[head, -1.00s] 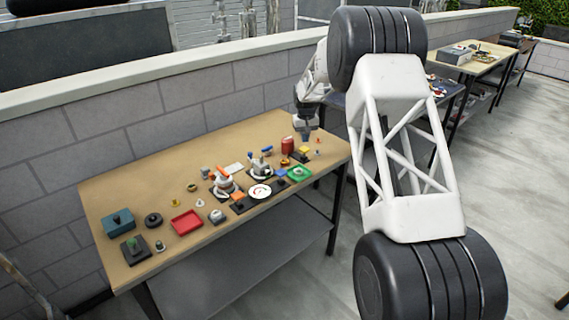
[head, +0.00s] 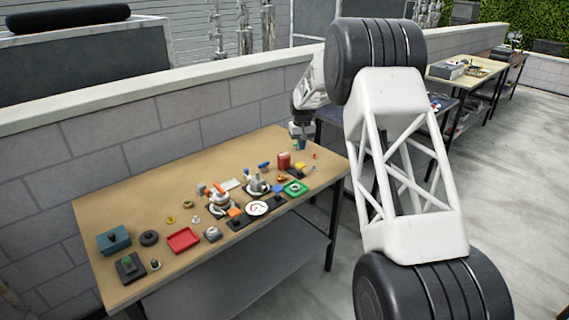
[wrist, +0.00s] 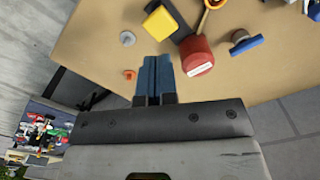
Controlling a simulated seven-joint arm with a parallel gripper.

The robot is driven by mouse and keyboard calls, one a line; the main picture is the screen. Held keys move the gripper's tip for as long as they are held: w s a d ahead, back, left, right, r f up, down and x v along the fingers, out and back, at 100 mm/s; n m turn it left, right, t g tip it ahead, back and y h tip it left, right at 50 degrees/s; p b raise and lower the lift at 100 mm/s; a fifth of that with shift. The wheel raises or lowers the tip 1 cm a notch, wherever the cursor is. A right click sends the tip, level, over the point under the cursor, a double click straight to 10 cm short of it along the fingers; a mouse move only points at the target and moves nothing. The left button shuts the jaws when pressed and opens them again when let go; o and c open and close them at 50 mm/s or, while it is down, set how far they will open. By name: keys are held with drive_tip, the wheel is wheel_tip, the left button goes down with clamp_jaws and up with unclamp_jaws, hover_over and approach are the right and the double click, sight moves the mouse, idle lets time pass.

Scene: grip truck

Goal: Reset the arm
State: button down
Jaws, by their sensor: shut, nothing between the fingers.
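My gripper (head: 299,146) hangs over the far right end of the wooden table (head: 125,210) in the head view. In the wrist view my gripper (wrist: 154,78) shows two blue fingers closed together with nothing between them. A red can (wrist: 197,58) lies just right of the fingertips in that view, apart from them. The same red can (head: 284,161) stands left of my gripper in the head view. My large white arm link (head: 415,165) covers the right part of the head view.
Several small items crowd the table, including a red tray (head: 183,239), a green tray (head: 295,188), a white plate (head: 257,208) and a teal box (head: 113,239). A block wall (head: 190,110) runs behind the table. More tables (head: 462,78) stand at the back right.

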drive_tip(key=s+d+r+m, duration=0.1)
drive_tip(key=s+d+r, duration=0.3)
drive_tip(key=s+r, duration=0.45)
drive_tip(key=s+d+r+t, duration=0.1)
drive_tip(key=s+d+r, duration=0.4)
drive_tip(key=s, duration=0.7)
drive_tip(key=s+d+r+m, duration=0.1)
drive_tip(key=s+d+r, duration=0.1)
drive_tip(key=s+r, duration=0.75)
drive_tip(key=s+d+f, duration=0.1)
drive_tip(key=s+d, duration=0.1)
drive_tip(key=s, duration=1.1)
drive_tip(key=s+d+f+t, duration=0.1)
drive_tip(key=s+d+f, duration=0.1)
drive_tip(key=s, duration=1.2)
drive_tip(key=s+d+f+m, duration=0.1)
drive_tip(key=s+d+f, duration=0.1)
drive_tip(key=s, duration=1.2)
drive_tip(key=shift+s+d+f+t, duration=0.15)
drive_tip(key=shift+d+t, duration=0.15)
drive_tip(key=shift+d, duration=0.05)
